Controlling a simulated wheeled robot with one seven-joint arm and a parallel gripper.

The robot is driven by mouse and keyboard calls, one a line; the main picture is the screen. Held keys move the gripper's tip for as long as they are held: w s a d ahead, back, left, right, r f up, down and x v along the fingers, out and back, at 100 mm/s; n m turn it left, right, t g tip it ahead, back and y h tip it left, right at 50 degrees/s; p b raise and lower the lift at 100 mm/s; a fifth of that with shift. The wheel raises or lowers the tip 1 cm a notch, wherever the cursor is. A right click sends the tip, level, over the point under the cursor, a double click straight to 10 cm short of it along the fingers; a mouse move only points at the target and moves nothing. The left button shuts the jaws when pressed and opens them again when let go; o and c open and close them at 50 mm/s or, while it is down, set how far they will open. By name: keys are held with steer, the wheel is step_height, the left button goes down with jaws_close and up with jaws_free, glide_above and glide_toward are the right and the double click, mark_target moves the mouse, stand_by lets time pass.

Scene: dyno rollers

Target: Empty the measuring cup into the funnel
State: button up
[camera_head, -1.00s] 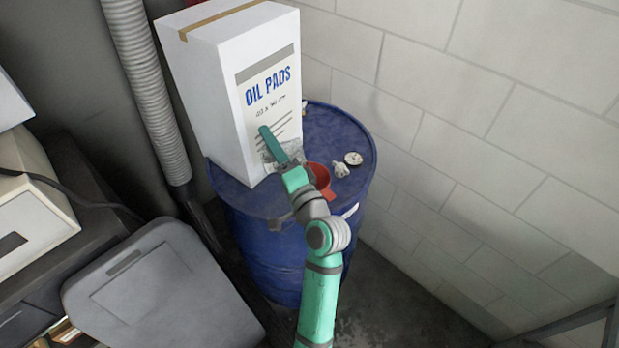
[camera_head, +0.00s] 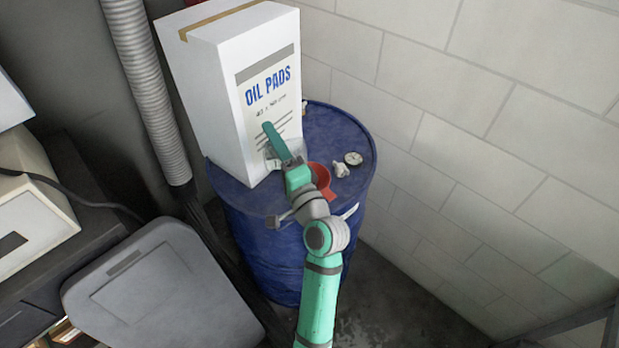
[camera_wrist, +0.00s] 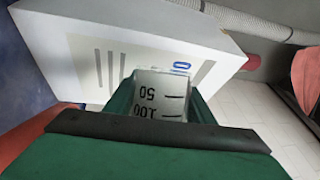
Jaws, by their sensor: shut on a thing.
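My gripper (camera_head: 283,155) is over the blue drum, close to the white box front. In the wrist view, its green fingers are shut on the clear measuring cup (camera_wrist: 160,95), whose 50 and 100 marks read upside down. Set against the box's printed lines, the cup looks tipped well over. Its contents cannot be made out. The red funnel (camera_head: 322,180) stands on the drum, just right of and below my gripper, partly hidden by my arm. A blurred red surface, likely the funnel, fills the left edge of the wrist view (camera_wrist: 25,125).
The white OIL PADS box (camera_head: 205,95) stands on the blue drum (camera_head: 255,240), close beside my gripper. A small white fitting (camera_head: 341,169) and a round gauge (camera_head: 353,158) lie right of the funnel. A ribbed hose (camera_head: 148,95) hangs left; a block wall is behind.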

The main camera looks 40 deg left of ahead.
mark_target(289, 140)
steer(key=shift+r+m, duration=0.2)
steer(key=shift+m, duration=0.2)
steer(key=w+m+t, duration=0.1)
steer(key=m, duration=0.1)
steer(key=w+d+r+m+t, duration=0.1)
steer(key=m, duration=0.2)
steer(key=d+m+t, duration=0.1)
steer(key=m, duration=0.2)
steer(key=shift+w+d+r+t, duration=0.15)
steer(key=shift+w+t, duration=0.15)
steer(key=shift+w, duration=0.1)
steer(key=f+m+t, duration=0.1)
steer(key=m, duration=0.1)
steer(key=w+d+m+h, duration=0.1)
steer(key=m, duration=0.1)
steer(key=w+f+m+t, duration=0.1)
steer(key=shift+w+d+f+m+t+h, duration=0.1)
steer(key=shift+d+f+m+t+h, duration=0.2)
steer(key=shift+d+f+m+h, duration=0.1)
steer(key=shift+r, duration=0.3)
